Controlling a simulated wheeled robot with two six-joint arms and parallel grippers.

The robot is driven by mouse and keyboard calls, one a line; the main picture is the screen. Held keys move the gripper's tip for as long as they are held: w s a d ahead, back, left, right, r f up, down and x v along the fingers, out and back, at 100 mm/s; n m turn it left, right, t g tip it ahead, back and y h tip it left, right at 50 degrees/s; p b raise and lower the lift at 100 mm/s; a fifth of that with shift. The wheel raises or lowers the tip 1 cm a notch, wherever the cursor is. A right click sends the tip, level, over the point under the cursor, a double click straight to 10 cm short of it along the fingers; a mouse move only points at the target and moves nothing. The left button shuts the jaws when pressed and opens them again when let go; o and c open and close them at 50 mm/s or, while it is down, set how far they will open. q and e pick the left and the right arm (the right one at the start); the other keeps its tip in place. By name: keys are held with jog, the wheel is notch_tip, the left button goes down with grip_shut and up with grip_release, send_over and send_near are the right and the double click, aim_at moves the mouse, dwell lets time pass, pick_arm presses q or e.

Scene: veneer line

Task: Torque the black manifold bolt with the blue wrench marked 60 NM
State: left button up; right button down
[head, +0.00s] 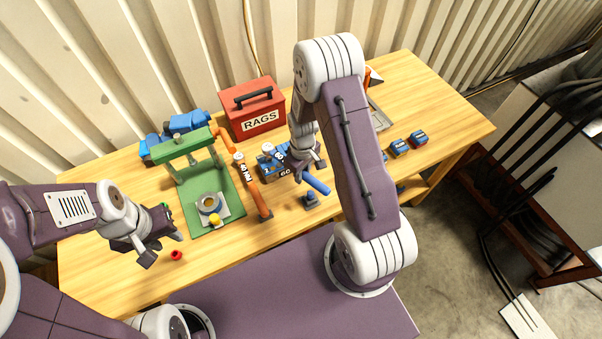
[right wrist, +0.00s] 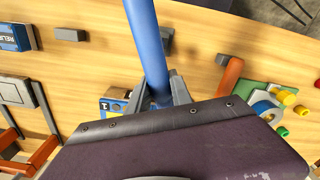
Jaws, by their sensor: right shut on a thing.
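My right gripper (head: 312,170) is shut on the blue wrench (head: 317,186) and holds it over the middle of the table. In the right wrist view, the blue handle (right wrist: 148,42) rises from between the fingers (right wrist: 160,98). A label reading 60 shows beside the gripper in the head view. The manifold (head: 209,205) is a pale block with a round opening on the green mat (head: 233,203), left of the right gripper. A yellow piece is at its front. I cannot make out the black bolt. My left gripper (head: 162,247) is open and empty, left of the mat.
An orange wrench (head: 252,187) marked 40 NM lies along the mat's right side. A green frame (head: 182,145) stands over the mat's back. A red RAGS box (head: 253,108) is behind. A red cap (head: 176,255) lies near the left gripper. Small blue boxes (head: 399,148) sit right.

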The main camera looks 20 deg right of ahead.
jog(key=shift+f+b, duration=0.7)
jog(key=shift+f, duration=0.15)
dwell(0.5)
jog(key=shift+s+a+m+p, duration=0.1)
jog(key=shift+s+a+m, duration=0.1)
jog(key=shift+a+m, duration=0.55)
jog(key=shift+s+a+m+p, duration=0.2)
jog(key=shift+a+m, duration=0.4)
jog(key=shift+a, duration=0.4)
jog(key=shift+s+a+m+p, duration=0.1)
jog(key=shift+s+a+m, duration=0.1)
jog(key=shift+a+m, duration=0.55)
jog(key=shift+a, duration=0.15)
